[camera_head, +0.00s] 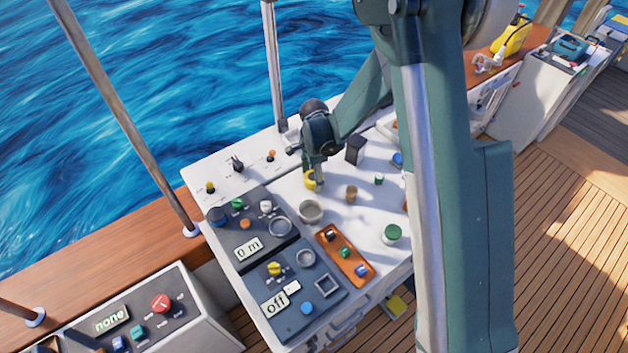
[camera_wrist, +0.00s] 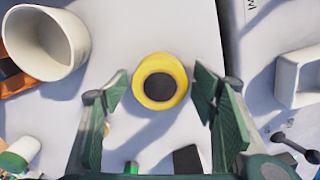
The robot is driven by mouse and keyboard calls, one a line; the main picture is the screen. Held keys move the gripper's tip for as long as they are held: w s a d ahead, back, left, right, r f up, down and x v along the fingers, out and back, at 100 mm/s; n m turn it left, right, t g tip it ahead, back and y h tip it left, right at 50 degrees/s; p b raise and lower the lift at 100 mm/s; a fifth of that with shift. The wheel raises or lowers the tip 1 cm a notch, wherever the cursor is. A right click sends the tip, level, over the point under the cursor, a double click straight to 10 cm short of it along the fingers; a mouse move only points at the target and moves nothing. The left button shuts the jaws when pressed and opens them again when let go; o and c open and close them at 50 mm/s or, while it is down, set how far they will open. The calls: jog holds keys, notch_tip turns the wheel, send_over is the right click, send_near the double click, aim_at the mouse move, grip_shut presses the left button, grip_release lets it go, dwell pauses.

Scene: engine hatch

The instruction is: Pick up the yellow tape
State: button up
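The yellow tape (camera_wrist: 160,64) is a round yellow ring with a dark centre, lying on the white worktop. In the wrist view it sits between the two fingers of my gripper (camera_wrist: 160,84), a little beyond the fingertips, with a gap on each side. My gripper is open and empty. In the head view my gripper (camera_head: 314,168) points down over the worktop, and the yellow tape (camera_head: 309,181) shows just below it, partly hidden by it.
A grey-white cup (camera_head: 310,211) stands close in front of the tape; it also shows in the wrist view (camera_wrist: 70,45). A brown cylinder (camera_head: 351,193) and a dark block (camera_head: 355,150) stand to the right. Dark control panels (camera_head: 262,257) lie at the front left.

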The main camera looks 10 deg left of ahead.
jog(key=c, duration=0.8)
jog(key=shift+r, duration=0.2)
jog(key=shift+c, duration=0.3)
jog(key=shift+r, duration=4.8)
